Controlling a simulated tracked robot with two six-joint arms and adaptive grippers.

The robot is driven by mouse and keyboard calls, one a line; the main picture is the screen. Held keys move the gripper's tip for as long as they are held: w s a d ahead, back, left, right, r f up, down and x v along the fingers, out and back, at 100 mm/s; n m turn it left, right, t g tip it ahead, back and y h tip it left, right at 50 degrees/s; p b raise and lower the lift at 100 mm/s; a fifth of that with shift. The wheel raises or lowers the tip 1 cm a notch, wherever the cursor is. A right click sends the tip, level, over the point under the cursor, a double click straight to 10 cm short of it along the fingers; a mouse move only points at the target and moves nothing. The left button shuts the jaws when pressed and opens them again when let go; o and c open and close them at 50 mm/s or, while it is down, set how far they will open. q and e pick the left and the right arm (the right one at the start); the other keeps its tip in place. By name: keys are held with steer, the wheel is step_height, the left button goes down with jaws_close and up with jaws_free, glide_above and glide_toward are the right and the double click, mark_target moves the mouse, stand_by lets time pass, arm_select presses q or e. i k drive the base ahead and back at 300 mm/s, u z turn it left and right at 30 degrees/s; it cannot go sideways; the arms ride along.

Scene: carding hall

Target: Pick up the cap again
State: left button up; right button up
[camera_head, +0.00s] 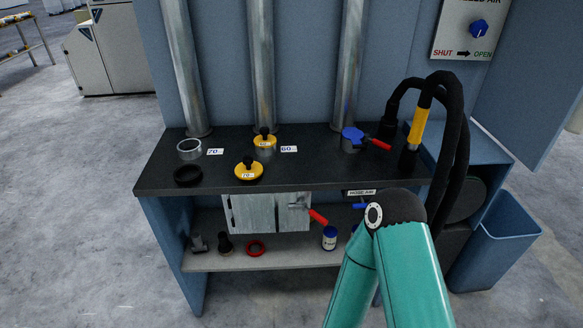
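Two yellow caps with black knobs are on the dark bench top (320,175). The nearer yellow cap (249,175), marked 70, lies near the front edge. The farther yellow cap (265,147), beside the label 60 (289,149), sits at the foot of the middle pipe; I cannot tell how it is seated. A silver ring-shaped fitting (190,154), open at the top, stands beside the label 70 (215,152). My teal right arm shows at lower right, with its black joint in front of the bench. Neither gripper is in view.
A black ring (188,182) lies at the bench's left front. A blue fitting with a red handle (376,143) stands at right, near a black hose with a yellow grip (419,126). The lower shelf (285,258) holds small items. A blue bin (497,250) stands at right.

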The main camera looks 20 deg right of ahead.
mark_target(249, 169)
steer(key=z, duration=0.2)
steer(key=i, duration=1)
steer(key=u, duration=0.05)
